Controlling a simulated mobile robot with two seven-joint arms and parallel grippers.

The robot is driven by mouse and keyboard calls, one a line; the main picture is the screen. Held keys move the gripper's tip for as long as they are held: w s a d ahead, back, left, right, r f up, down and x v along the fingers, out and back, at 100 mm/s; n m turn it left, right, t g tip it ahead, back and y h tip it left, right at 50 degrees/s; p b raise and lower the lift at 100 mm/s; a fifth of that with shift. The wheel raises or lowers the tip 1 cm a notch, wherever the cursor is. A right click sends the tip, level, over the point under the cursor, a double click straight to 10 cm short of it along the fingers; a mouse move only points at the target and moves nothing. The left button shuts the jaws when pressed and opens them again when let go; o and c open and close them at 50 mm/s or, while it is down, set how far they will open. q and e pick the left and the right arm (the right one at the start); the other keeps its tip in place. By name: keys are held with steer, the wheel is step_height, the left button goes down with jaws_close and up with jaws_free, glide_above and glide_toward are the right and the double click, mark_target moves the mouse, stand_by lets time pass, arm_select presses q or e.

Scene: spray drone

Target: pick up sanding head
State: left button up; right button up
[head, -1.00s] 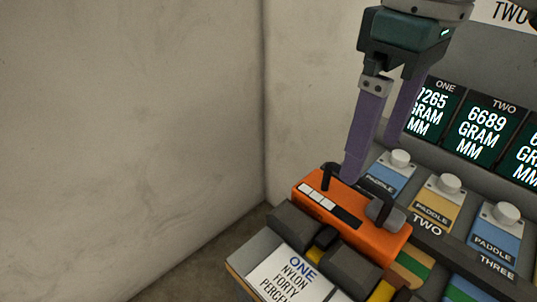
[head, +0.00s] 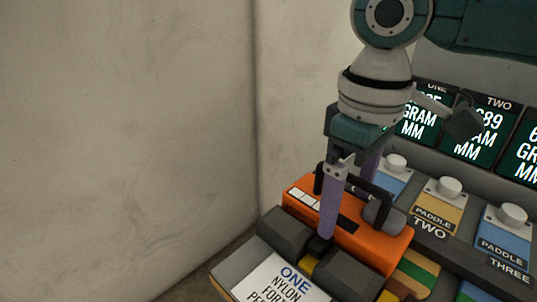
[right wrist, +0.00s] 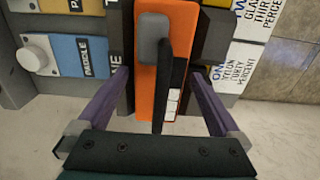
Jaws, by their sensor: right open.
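The sanding head appears to be the orange block (head: 372,246) with a black bar handle and a grey knob, seated in a dark cradle at station ONE. My right gripper (head: 345,205) is open and comes down over it, one purple finger in front of the handle and the other partly hidden behind. In the right wrist view the orange block (right wrist: 164,75) lies between the two spread fingers (right wrist: 160,85), with the black handle (right wrist: 172,85) running between them. I cannot tell whether a finger touches the block. My left gripper is not in view.
A label card (head: 285,283) reading ONE NYLON lies in front of the cradle. Paddle panels with white knobs (head: 450,187) and green number screens (head: 485,130) stand to the right. A bare wall (head: 120,130) fills the left.

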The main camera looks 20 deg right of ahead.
jaws_close()
stand_by(0.8)
